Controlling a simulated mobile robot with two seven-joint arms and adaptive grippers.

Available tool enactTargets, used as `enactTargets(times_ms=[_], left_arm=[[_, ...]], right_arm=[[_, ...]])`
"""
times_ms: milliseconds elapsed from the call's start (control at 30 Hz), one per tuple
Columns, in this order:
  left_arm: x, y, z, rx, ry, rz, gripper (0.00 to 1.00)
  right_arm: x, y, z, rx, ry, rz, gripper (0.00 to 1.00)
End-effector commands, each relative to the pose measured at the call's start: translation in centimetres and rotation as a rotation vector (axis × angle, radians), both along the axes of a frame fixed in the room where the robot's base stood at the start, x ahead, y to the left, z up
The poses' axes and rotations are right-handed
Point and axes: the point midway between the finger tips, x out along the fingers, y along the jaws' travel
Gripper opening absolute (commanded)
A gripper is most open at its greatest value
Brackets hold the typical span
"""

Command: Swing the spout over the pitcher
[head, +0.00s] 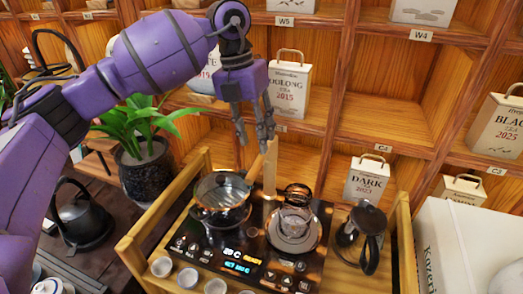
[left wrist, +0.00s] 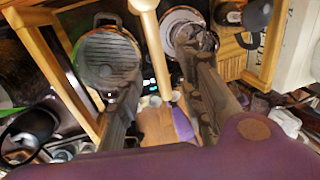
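A pale wooden post (head: 270,168) stands at the back of the stove, and a slim wooden piece, apparently the spout (head: 256,169), slants beside it. In the left wrist view a wooden rod (left wrist: 153,45) runs between my fingers. A small glass vessel, likely the pitcher (head: 295,219), sits on the right round plate; it also shows in the left wrist view (left wrist: 206,40). My left gripper (head: 255,141) is open and empty just above the wooden piece, its fingers apart on either side. Contact cannot be told. My right gripper is out of view.
A dark round pot (head: 221,196) stands on the left burner. A dark metal pot (head: 365,232) stands at the right, inside the wooden frame (head: 404,240). Several small cups line the front. Shelves with tea boxes rise behind, and a plant (head: 147,160) stands left.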

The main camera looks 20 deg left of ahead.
Motion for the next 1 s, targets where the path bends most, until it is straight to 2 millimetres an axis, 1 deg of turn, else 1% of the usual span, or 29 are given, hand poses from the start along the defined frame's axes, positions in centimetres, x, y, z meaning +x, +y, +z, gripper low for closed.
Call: enactTargets(times_ms=[33,100,300,433,667,767,933,967,1000], left_arm=[[-0.1,-0.2,-1.0,0.001,0.004,-0.001,0.35],[-0.1,-0.4,-2.1,0.001,0.002,0.000,0.35],[0.0,-0.9,-4.6,0.000,0.000,0.000,0.35],[0.0,-1.0,-5.2,-0.001,-0.001,0.000,0.35],[0.0,-1.0,-5.3,-0.001,-0.002,0.000,0.35],[0.0,-1.0,-5.3,-0.001,-0.002,0.000,0.24],[0.0,-1.0,-5.3,-0.001,-0.002,0.000,0.02],[0.0,-1.0,-5.3,0.000,-0.002,0.000,0.00],[0.0,-1.0,-5.3,0.000,-0.002,0.000,0.00]], right_arm=[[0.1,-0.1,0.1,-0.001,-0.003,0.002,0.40],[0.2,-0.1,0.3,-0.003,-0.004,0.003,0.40],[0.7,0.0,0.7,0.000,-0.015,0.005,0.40],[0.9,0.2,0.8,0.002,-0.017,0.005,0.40],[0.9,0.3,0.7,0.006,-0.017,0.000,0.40],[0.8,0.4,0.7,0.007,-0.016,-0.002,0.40],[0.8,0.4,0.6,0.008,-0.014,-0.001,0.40],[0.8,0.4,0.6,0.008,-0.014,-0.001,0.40],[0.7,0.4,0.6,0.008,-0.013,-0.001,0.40]])
